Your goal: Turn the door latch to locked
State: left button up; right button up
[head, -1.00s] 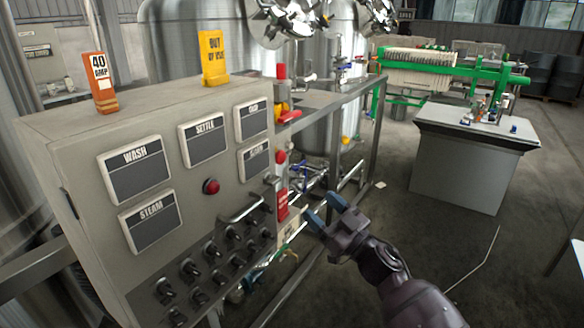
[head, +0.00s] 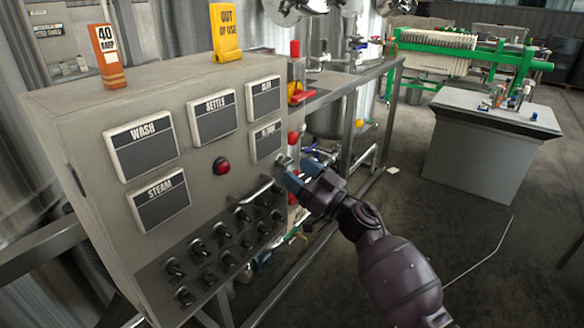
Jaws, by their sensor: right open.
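The door latch (head: 282,161) is a small grey metal piece at the right edge of the grey control cabinet (head: 85,225), just below the lower right label plate. Its exact setting is too small to read. My right gripper (head: 301,174) has blue fingertips that are apart with nothing between them. The fingertips are just right of and slightly below the latch; I cannot tell whether they touch it. My left gripper is not in view.
A bar handle (head: 252,193) and several black knobs sit on the cabinet front, with a red button (head: 221,167) above. An orange 40 AMP block (head: 107,57) and yellow OUT OF USE sign (head: 226,33) stand on top. A metal pipe frame (head: 345,145) stands behind my gripper.

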aim_at(285, 162)
jog(key=shift+x, duration=1.2)
jog(key=shift+c, duration=0.2)
jog(key=c, duration=0.9)
